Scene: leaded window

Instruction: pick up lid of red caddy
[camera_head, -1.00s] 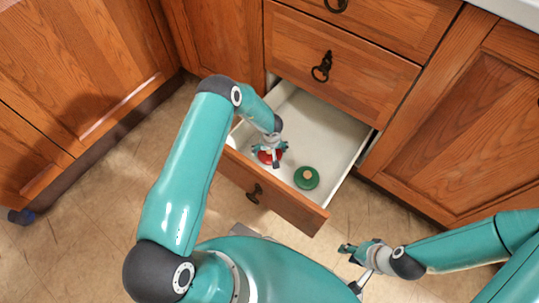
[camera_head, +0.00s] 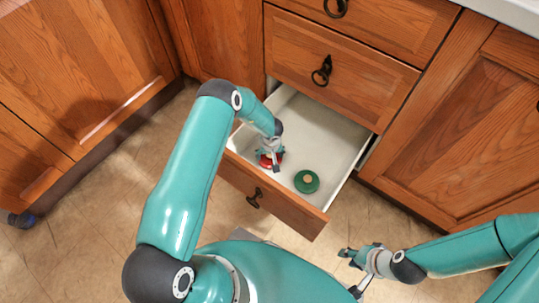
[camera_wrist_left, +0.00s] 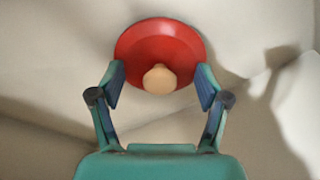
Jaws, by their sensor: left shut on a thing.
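The red lid (camera_head: 266,163) is a round disc inside the open drawer, left of a green lid. In the left wrist view the red lid (camera_wrist_left: 160,40) shows a pale round knob (camera_wrist_left: 160,79). My left gripper (camera_head: 269,153) reaches down into the drawer over the red lid and hides part of it. In the left wrist view its fingers (camera_wrist_left: 161,86) stand on either side of the lid, shut on it. Whatever lies under the lid is hidden. My right gripper (camera_head: 348,254) is outside the drawer at lower right, and its finger opening is too small to tell.
The green lid (camera_head: 307,181) with a tan knob sits in the drawer just right of the red one. The drawer front (camera_head: 290,207) and its white walls surround both. Wooden cabinets (camera_head: 470,130) stand behind and at both sides. Tiled floor (camera_head: 95,215) is clear at left.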

